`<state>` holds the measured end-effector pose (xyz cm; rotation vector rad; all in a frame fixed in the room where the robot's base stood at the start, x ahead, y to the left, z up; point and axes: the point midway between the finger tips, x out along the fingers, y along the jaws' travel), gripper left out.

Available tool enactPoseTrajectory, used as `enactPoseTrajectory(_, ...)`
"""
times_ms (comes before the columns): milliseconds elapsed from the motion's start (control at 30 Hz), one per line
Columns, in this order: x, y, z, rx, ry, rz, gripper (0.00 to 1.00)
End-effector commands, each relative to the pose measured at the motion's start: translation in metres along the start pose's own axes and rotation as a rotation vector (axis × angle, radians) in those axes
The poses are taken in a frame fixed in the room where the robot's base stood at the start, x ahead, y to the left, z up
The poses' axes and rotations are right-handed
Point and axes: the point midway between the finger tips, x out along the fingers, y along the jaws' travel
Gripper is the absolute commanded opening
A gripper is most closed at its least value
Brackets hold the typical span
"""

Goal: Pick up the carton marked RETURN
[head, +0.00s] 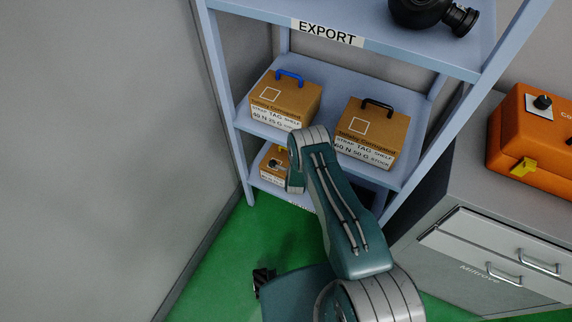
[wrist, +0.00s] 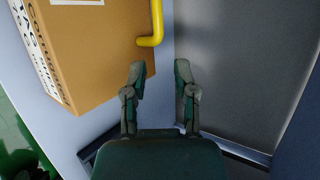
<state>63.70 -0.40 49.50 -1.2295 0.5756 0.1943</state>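A brown carton with a yellow handle (head: 270,175) sits on the lowest shelf in the head view, partly hidden by my arm. In the wrist view this carton (wrist: 100,45) fills the upper left, and its yellow handle (wrist: 157,25) stands out from its face. My gripper (wrist: 159,70) is open and empty. Its two fingertips are spread apart, near the bent end of the yellow handle, which lies ahead of the gap between them. I cannot see contact. I cannot read the word RETURN on any carton.
A blue-handled carton (head: 286,100) and a black-handled carton (head: 373,132) stand on the middle shelf above. The top shelf (head: 395,45) is labelled EXPORT. Shelf posts and a grey wall (head: 130,130) are close by. A grey drawer cabinet (head: 500,240) stands at right.

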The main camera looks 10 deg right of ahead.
Motion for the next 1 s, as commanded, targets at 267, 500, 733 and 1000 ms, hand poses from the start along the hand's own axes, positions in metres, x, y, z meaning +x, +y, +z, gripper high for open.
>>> enactPoseTrajectory(267, 0.032, 0.001, -0.001, 0.001, 0.001, 0.000, 0.37)
enactPoseTrajectory(500, 0.045, 0.001, 0.000, -0.001, 0.000, 0.001, 0.37)
enactPoseTrajectory(733, 0.061, 0.003, 0.002, -0.001, 0.000, 0.001, 0.37)
enactPoseTrajectory(1000, 0.080, 0.004, 0.003, 0.000, 0.001, -0.001, 0.37)
